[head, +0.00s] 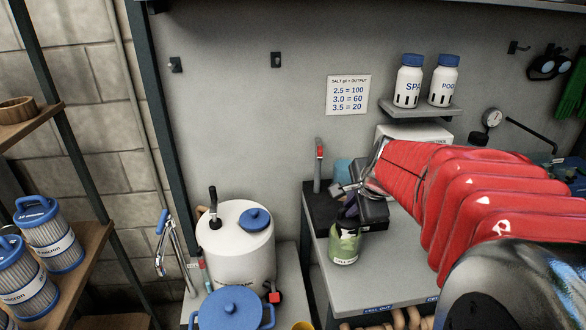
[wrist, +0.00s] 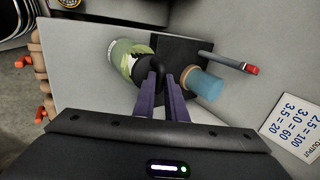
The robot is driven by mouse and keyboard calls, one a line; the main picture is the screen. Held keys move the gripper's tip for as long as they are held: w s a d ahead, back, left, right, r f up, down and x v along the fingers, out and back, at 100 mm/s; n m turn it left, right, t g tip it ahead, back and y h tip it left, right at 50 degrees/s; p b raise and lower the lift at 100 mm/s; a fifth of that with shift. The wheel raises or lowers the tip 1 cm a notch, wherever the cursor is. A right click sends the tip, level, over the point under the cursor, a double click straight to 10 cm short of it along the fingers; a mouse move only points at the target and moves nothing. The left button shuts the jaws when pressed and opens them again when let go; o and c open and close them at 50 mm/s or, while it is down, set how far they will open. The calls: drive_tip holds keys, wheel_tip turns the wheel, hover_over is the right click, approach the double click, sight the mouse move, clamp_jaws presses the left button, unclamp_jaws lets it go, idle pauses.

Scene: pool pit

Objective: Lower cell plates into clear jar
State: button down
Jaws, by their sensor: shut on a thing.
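The clear jar (head: 345,246) holds green liquid and carries a label. It stands upright on the bench, below my gripper (head: 350,207). It also shows in the wrist view (wrist: 127,63), left of the purple fingers (wrist: 163,88). My gripper is shut on a small dark piece, the cell plates (wrist: 159,70), mostly hidden by the fingers. In the wrist view the piece overlaps the jar's right edge; I cannot tell its height above the jar mouth. The jar mouth is partly hidden by my gripper in the head view.
A black mat (wrist: 181,50) lies beside the jar. A blue cup (wrist: 207,86) and a red-tipped grey tool (wrist: 237,64) are near it. A white tank (head: 238,262) and blue-lidded pot (head: 232,309) stand left of the bench. Bench surface (head: 375,278) in front is clear.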

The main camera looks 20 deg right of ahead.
drive_tip(key=shift+f, duration=1.35)
drive_tip(key=c, duration=1.7)
unclamp_jaws()
drive_tip(key=shift+r, duration=0.1)
drive_tip(key=shift+s+r, duration=0.25)
drive_tip(key=shift+r, duration=0.25)
drive_tip(key=v, duration=1.2)
drive_tip(key=shift+s+a+r, duration=0.1)
drive_tip(key=shift+s, duration=0.15)
drive_tip(key=shift+s, duration=0.15)
